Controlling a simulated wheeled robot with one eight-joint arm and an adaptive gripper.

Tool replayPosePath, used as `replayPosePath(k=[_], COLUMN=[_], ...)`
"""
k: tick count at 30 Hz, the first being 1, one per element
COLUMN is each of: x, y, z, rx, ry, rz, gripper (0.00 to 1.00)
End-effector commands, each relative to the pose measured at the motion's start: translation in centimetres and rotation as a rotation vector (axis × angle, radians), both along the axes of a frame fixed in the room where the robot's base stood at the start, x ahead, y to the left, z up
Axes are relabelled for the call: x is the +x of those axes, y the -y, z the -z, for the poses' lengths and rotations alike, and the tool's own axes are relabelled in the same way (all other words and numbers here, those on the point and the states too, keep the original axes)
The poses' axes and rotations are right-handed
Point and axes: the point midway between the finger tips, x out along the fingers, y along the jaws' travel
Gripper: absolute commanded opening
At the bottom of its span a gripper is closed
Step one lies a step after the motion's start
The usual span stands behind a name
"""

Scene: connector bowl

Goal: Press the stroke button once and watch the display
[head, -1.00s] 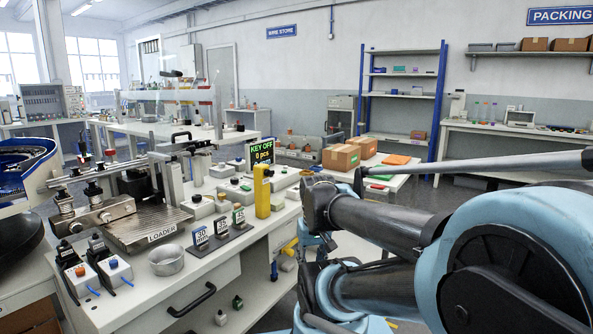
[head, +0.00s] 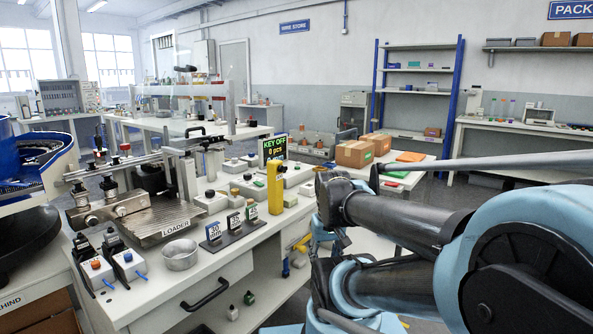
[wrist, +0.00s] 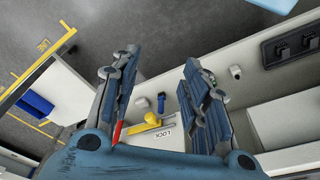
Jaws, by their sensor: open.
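The display (head: 273,147) stands at the back of the workbench and reads "KEY OFF" and "0 pcs". Two small white boxes stand at the bench's front left, one with an orange button (head: 96,265) and one with a blue button (head: 127,257). I cannot tell which button is the stroke button. In the wrist view my gripper (wrist: 160,62) is open and empty. My gripper is not clearly seen in the head view.
The metal loader (head: 150,222) and a round metal dish (head: 180,255) sit on the bench. Numbered signs (head: 234,225) and a yellow post (head: 275,188) stand right of them. Cardboard boxes (head: 355,153) lie on a table behind. A blue bowl feeder (head: 40,160) is at left.

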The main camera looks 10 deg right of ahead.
Motion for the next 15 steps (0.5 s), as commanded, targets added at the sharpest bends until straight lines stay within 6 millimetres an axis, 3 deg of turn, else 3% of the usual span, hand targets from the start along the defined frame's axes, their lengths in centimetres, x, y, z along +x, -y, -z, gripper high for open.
replayPosePath(k=[1,5,15], x=[0.0,0.0,0.0], y=[0.0,0.0,0.0], z=[0.0,0.0,0.0], rx=[0.0,0.0,0.0], ry=[0.0,0.0,0.0], rz=[0.0,0.0,0.0], gripper=[0.27,0.0,0.0])
